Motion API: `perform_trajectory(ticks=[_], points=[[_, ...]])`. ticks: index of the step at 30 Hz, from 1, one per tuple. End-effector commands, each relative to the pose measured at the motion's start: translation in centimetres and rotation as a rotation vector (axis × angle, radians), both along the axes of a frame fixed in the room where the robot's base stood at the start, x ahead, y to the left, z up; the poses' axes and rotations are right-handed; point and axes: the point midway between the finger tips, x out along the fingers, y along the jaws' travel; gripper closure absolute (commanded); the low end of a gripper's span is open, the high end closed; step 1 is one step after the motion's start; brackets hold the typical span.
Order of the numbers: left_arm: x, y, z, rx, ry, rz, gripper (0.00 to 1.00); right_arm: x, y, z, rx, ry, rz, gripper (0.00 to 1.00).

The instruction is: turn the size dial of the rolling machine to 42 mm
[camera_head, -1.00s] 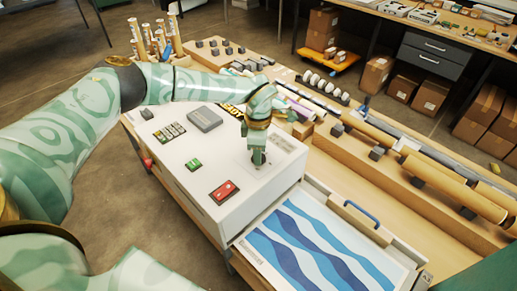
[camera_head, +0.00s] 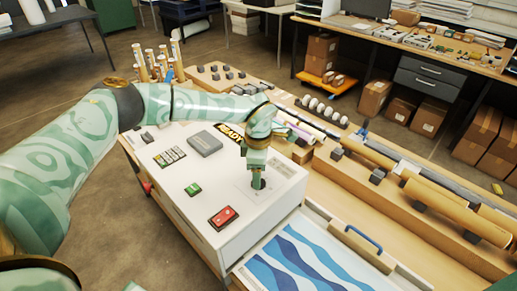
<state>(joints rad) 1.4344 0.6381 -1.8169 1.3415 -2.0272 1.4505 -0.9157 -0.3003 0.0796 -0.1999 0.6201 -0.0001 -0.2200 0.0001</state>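The rolling machine (camera_head: 237,225) is a white box with a keypad (camera_head: 169,157), a grey display block (camera_head: 204,142), a green button (camera_head: 193,189) and a red switch (camera_head: 223,217) on top. My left gripper (camera_head: 258,183) points straight down over the right part of the top, at a printed panel. A small dark part shows at its fingertips, likely the size dial, but it is mostly hidden. Whether the fingers are closed on it cannot be told. The dial's reading is not legible. My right gripper is not in view.
A sheet with blue waves (camera_head: 305,265) lies in the open tray with a blue handle at the machine's front right. Cardboard tubes (camera_head: 440,198) rest on the wooden bench to the right. Boxes lie further back.

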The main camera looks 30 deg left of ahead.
Motion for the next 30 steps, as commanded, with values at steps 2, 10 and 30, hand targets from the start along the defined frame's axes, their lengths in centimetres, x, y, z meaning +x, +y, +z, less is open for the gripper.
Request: perform_trajectory(ticks=[2, 10, 30], points=[[0.1, 0.0, 1.8, -0.001, -0.006, -0.001, 0.38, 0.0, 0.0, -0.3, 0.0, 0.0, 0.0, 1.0], [0.1, 0.0, 9.1, -0.001, -0.007, 0.0, 0.38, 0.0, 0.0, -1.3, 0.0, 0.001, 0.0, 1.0], [0.0, 0.0, 14.6, 0.0, -0.002, -0.001, 0.38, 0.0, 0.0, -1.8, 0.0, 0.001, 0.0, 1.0]])
